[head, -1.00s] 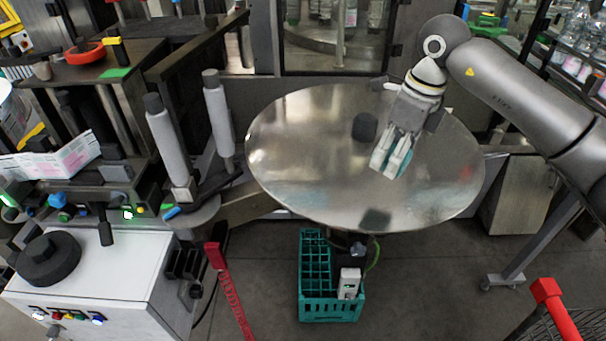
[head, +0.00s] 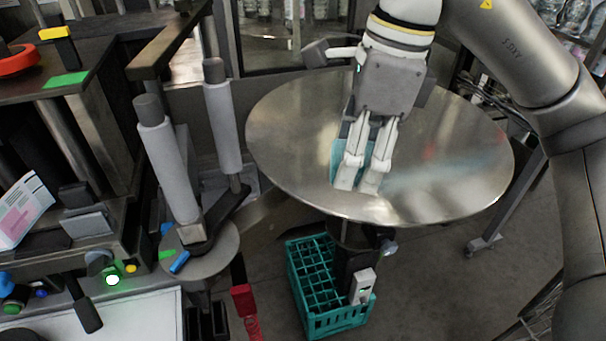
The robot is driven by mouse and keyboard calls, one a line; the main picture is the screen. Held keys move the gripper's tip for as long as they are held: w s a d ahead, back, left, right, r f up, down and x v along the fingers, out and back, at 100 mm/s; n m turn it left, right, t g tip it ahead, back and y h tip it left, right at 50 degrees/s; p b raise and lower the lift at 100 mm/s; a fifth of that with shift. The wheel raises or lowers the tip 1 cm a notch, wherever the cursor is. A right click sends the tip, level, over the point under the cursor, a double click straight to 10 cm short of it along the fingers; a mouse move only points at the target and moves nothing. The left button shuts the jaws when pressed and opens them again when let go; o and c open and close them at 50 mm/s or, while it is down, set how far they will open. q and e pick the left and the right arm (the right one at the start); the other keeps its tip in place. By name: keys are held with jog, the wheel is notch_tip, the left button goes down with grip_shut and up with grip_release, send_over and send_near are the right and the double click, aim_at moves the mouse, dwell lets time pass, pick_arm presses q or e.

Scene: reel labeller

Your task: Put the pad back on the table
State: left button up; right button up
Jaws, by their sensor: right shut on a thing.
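The teal pad (head: 336,162) is between and behind the fingers of my right gripper (head: 357,184), which is shut on it. The fingers hide much of the pad. The gripper points down over the round, shiny metal table (head: 450,170), left of its middle and toward its near side. I cannot tell whether the pad touches the tabletop. My left gripper is not in view.
A teal crate (head: 335,322) stands on the floor below the table. Two upright grey rollers (head: 168,165) stand left of the table. A green patch (head: 66,80) lies on the dark bench. The right part of the tabletop is clear.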

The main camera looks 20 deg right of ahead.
jog(key=w+f+p, duration=0.2)
jog(key=w+f, duration=0.1)
jog(key=w, duration=0.4)
jog(key=p, duration=0.2)
send_over(315, 183)
jog(key=s, duration=0.1)
jog(key=f, duration=0.4)
jog(key=shift+s+d+f, duration=0.1)
jog(key=shift+d+f, duration=0.15)
jog(key=shift+f, duration=0.05)
jog(key=shift+w+f, duration=0.3)
jog(key=shift+f, duration=0.15)
jog(key=f+p, duration=0.1)
jog(key=f, duration=0.2)
jog(key=shift+w+f, duration=0.15)
jog(key=shift+w, duration=0.05)
jog(key=shift+f, duration=0.2)
jog(key=shift+f+b, duration=0.2)
jog(key=shift+b, duration=0.1)
jog(key=o, duration=1)
